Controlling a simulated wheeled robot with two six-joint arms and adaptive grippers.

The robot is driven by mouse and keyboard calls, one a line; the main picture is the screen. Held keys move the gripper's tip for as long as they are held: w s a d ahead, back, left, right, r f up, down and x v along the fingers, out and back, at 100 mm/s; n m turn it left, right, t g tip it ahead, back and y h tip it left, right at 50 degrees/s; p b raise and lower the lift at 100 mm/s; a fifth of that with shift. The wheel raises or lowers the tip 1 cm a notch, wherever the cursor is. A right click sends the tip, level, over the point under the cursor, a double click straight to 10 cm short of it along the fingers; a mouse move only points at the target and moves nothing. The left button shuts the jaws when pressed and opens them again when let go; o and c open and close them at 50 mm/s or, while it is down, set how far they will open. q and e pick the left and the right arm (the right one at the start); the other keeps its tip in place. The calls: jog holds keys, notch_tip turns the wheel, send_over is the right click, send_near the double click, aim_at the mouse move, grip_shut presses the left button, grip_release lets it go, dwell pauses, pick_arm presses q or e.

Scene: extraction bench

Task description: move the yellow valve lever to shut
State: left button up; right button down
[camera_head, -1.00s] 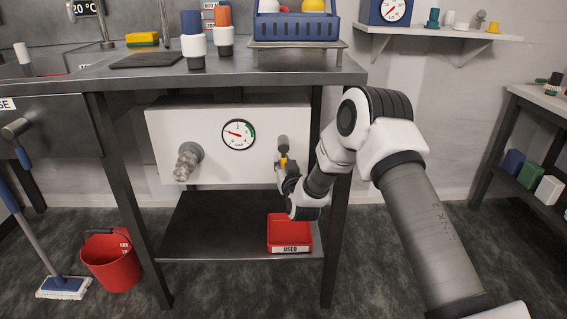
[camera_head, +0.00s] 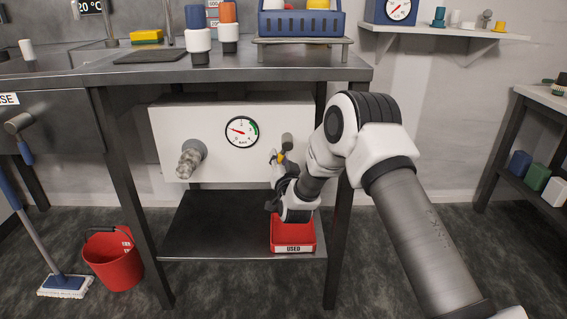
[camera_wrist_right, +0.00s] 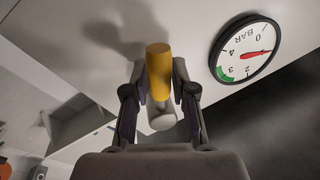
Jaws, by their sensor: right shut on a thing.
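The yellow valve lever (camera_head: 281,158) is on the white panel under the bench, just below a dark grey cylindrical knob (camera_head: 287,140). My right gripper (camera_head: 277,159) is shut on the lever. In the right wrist view the lever's yellow end (camera_wrist_right: 159,68) stands between the two fingertips (camera_wrist_right: 159,82), with a pale grey round part (camera_wrist_right: 162,117) below it. In the head view my gripper and wrist hide part of the lever. My left gripper is not in view.
A round pressure gauge (camera_head: 242,131) and a ribbed hose fitting (camera_head: 191,158) are on the white panel (camera_head: 215,170). A red tray (camera_head: 293,248) marked USED sits on the lower shelf below my right wrist. A bench leg (camera_head: 335,240) stands close to the right arm.

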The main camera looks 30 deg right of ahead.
jog(key=m, duration=0.1)
jog(key=a+m, duration=0.1)
jog(key=m+h+b, duration=0.1)
jog(key=m, duration=0.1)
jog(key=shift+w+a+r, duration=0.15)
jog(key=shift+w+r, duration=0.2)
jog(key=shift+r, duration=0.05)
jog(key=m, duration=0.2)
jog(key=r+m+h, duration=0.1)
jog(key=shift+w+a+b, duration=0.2)
jog(key=shift+a+b, duration=0.1)
jog(key=m, duration=0.2)
jog(key=r+m+h, duration=0.1)
jog(key=m, duration=0.1)
jog(key=shift+w+a+r+b, duration=0.15)
jog(key=shift+a+r+b, duration=0.05)
jog(key=shift+b, duration=0.15)
jog(key=shift+r+m+g+h, duration=0.15)
jog(key=shift+r+m+h, duration=0.15)
jog(key=shift+m, duration=0.65)
jog(key=shift+r+m+g+h, duration=0.2)
jog(key=shift+r+m, duration=0.15)
jog(key=shift+m, duration=0.6)
jog(key=c, duration=0.9)
grip_release()
